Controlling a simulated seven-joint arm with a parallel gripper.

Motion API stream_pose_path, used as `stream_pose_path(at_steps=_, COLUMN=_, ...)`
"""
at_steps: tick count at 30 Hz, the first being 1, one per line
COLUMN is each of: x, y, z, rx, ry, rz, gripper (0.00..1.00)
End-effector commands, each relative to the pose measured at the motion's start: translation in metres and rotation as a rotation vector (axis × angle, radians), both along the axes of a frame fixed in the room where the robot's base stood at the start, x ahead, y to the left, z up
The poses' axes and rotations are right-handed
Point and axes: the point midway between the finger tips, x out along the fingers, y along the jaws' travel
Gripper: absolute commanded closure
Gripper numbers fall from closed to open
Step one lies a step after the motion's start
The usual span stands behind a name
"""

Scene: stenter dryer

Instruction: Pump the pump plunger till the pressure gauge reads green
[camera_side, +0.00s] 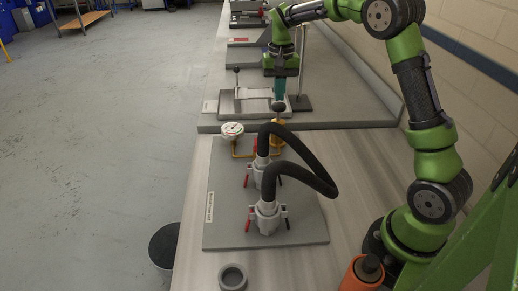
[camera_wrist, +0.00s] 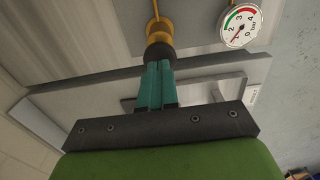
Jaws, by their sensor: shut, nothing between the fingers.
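My gripper (camera_side: 279,100) has its teal fingers together and empty, pointing down just above the black knob of the pump plunger (camera_side: 278,107). In the wrist view the fingertips (camera_wrist: 158,64) overlap the dark knob (camera_wrist: 159,54), so I cannot tell whether they touch it. The brass pump body (camera_side: 278,129) stands below the knob; its brass also shows in the wrist view (camera_wrist: 158,33). The round white pressure gauge (camera_side: 232,129) is left of the pump. In the wrist view the gauge (camera_wrist: 239,25) has green and red arcs; its needle seems to point lower left, below the green.
Thick black hoses (camera_side: 311,158) arch from two grey couplings with red levers on the grey base plate (camera_side: 224,235), close in front of the pump. A grey fixture (camera_side: 242,104) lies behind it. A grey ring (camera_side: 232,278) sits at the bench front.

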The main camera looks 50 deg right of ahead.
Motion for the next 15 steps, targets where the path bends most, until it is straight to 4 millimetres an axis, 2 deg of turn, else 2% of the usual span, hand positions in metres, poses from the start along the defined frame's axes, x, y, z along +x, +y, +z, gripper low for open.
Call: stream_pose_path(at_steps=15, x=-0.001, y=0.000, z=-0.027, rx=0.002, ry=0.004, rz=0.000, gripper=1.00)
